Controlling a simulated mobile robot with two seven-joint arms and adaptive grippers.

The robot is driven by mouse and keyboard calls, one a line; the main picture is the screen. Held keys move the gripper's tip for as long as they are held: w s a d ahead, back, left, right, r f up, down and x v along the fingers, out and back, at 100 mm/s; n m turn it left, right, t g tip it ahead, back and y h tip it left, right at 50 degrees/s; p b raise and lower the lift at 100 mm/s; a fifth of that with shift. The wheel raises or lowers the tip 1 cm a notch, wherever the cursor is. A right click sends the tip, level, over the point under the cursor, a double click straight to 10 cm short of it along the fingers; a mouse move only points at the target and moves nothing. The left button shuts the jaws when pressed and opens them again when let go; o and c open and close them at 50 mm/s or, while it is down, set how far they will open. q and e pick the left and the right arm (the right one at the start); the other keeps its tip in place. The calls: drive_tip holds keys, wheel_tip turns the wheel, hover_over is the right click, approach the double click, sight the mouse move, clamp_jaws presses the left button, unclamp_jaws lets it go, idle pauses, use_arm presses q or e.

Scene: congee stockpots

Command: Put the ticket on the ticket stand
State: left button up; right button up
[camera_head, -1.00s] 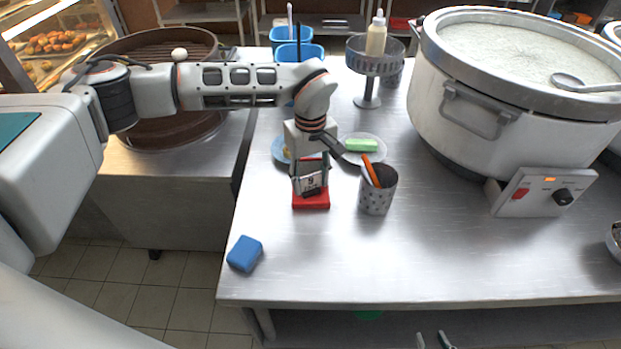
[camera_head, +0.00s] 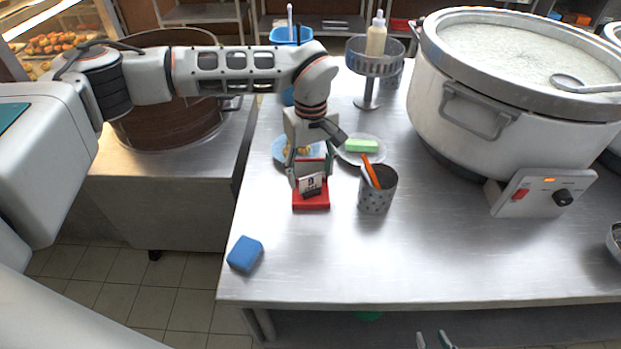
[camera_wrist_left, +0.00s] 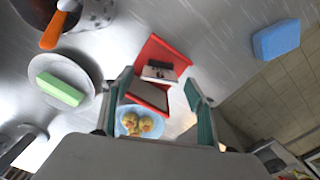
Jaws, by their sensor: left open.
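The red ticket stand (camera_head: 311,204) sits on the steel table near its left side. The ticket (camera_head: 312,183), a small white card with a black mark, leans back on the stand; the ticket shows in the left wrist view (camera_wrist_left: 158,73) against the red stand (camera_wrist_left: 148,95). A dark strip lies across the card. My left gripper (camera_head: 309,172) is open just above and behind the ticket, its fingers (camera_wrist_left: 160,80) apart on either side and clear of the card. My right gripper (camera_head: 432,341) shows only two separated fingertips at the bottom edge.
A perforated steel cup (camera_head: 377,195) with an orange-handled tool stands close right of the stand. Behind are a plate with a green block (camera_head: 361,146) and a plate of yellow food (camera_wrist_left: 140,123). A blue block (camera_head: 245,254) lies front left. The front middle table is clear.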

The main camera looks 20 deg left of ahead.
sight(310, 176)
use_arm(q)
wheel_tip(310, 176, up, 9)
idle(0.3)
idle(0.5)
